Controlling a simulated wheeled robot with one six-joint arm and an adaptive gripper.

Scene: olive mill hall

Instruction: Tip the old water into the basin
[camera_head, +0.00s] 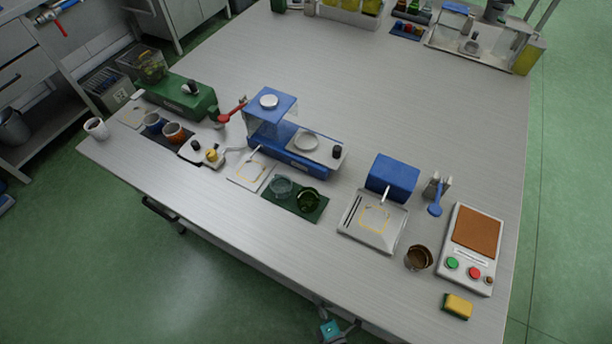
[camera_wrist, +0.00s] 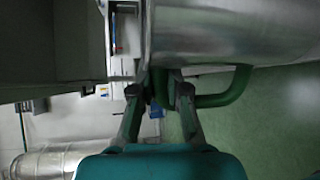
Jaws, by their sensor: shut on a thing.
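In the wrist view my gripper (camera_wrist: 160,88) is shut on a green handle (camera_wrist: 235,92). The handle runs along a large shiny metal vessel (camera_wrist: 235,30), which fills the upper right of the view. The vessel's mouth and any water in it are out of sight. The vessel does not show in the head view. I cannot make out a basin for sure in either view.
A yellow sponge (camera_head: 457,306) lies near the front edge. Green floor surrounds the bench. Another metal cylinder (camera_wrist: 45,162) shows in the wrist view.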

